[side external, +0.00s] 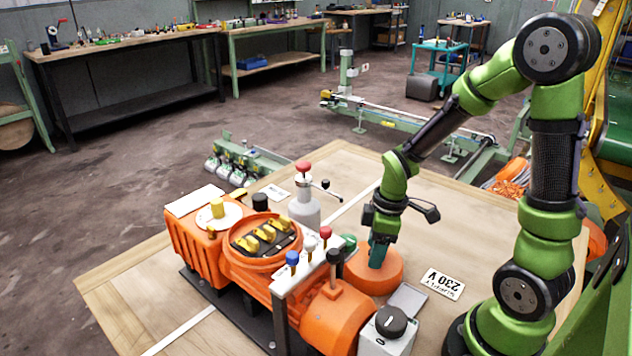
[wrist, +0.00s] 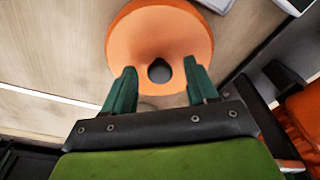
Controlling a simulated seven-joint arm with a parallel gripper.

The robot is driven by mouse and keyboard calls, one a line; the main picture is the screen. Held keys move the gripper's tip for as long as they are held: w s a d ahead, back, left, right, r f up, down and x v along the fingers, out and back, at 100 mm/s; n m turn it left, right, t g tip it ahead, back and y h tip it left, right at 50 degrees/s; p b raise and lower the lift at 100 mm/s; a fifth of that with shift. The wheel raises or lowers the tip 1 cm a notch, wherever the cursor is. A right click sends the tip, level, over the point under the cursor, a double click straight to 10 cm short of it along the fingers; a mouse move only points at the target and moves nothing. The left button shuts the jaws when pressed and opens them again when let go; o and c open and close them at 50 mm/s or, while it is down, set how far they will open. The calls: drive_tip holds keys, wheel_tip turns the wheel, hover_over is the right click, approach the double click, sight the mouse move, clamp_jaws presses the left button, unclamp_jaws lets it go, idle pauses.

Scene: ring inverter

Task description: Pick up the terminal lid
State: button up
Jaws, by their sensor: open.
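The terminal lid appears to be the round orange disc (side external: 376,278) lying on the wooden table beside the orange machine. In the wrist view the orange disc (wrist: 160,30) has a dark knob (wrist: 160,70) at its centre. My gripper (side external: 377,262) points down over the disc in the side view, its fingers hiding the knob there. In the wrist view my gripper (wrist: 159,68) is open, with one green finger on each side of the knob and a gap to it on both sides. I cannot tell whether the fingertips touch the disc.
The orange machine (side external: 208,250) stands left of the disc, with a white bracket bearing coloured knobs (side external: 325,232) close by. A grey box with a black knob (side external: 391,322) stands in front. A "230 V" card (side external: 443,283) lies to the right.

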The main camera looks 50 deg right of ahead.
drive_tip(key=shift+c, duration=0.3)
clamp_jaws()
